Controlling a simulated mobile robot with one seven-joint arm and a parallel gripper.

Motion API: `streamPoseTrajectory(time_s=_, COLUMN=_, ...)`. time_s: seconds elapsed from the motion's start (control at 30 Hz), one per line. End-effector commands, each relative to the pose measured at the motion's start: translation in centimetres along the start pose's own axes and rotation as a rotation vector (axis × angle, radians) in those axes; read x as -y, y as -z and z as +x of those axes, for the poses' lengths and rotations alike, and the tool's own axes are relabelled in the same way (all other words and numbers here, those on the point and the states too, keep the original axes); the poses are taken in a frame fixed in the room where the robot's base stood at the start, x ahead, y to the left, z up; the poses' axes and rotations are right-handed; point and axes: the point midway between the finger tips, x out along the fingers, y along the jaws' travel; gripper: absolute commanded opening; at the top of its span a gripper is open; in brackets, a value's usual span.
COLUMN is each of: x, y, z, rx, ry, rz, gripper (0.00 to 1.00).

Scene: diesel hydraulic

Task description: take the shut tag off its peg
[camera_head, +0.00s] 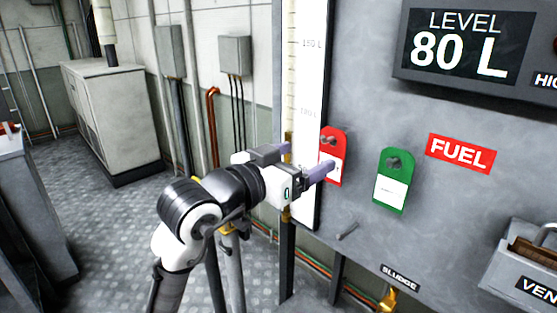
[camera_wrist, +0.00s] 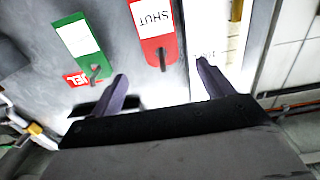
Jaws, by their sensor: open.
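The shut tag is a red tag (camera_head: 335,143) with a white label, hanging on a peg on the grey panel in the head view. In the wrist view the red tag (camera_wrist: 165,52) appears upside down, with "SHUT" readable on its label and its peg near the rounded end. My gripper (camera_head: 305,160) is open, and its purple fingers are in front of the panel at the tag's left and lower part. Contact cannot be told.
A green tag (camera_head: 381,206) hangs right of the red one, near the FUEL sign (camera_head: 461,153). A bare peg (camera_head: 347,231) sticks out below. A level gauge strip (camera_head: 306,75) stands left of the red tag. A grey box (camera_head: 525,262) juts out at lower right.

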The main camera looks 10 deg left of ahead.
Motion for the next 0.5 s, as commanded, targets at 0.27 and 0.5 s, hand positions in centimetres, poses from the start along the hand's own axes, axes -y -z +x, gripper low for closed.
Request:
streamPoseTrajectory(time_s=0.27, x=0.0, y=0.3, z=5.4, rx=0.001, ry=-0.001, rz=0.000, gripper=0.80)
streamPoseTrajectory(time_s=0.5, x=0.0, y=0.2, z=7.9, rx=-0.001, ry=0.001, rz=0.000, gripper=0.80)
